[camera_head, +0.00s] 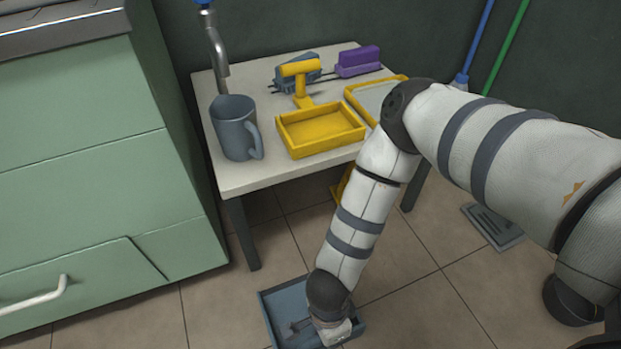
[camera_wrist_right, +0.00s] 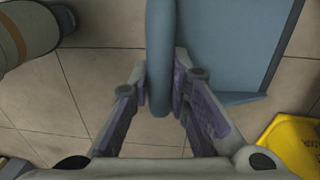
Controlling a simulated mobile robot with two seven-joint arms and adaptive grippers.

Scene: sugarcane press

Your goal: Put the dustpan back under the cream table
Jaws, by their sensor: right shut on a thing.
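The blue-grey dustpan (camera_head: 270,312) lies on the tiled floor in front of the cream table (camera_head: 265,180), at the bottom of the head view. My right arm reaches down over it and hides part of its pan. In the right wrist view the dustpan's pan (camera_wrist_right: 235,45) is at upper right, and its handle (camera_wrist_right: 160,60) runs down between the fingers. My right gripper (camera_wrist_right: 163,88) is shut on this handle; in the head view the gripper (camera_head: 334,328) is partly hidden by the wrist. My left gripper is not in view.
A yellow object (camera_wrist_right: 295,145) is near the dustpan. Green cabinets (camera_head: 90,170) stand left. A floor drain (camera_head: 492,226) is right.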

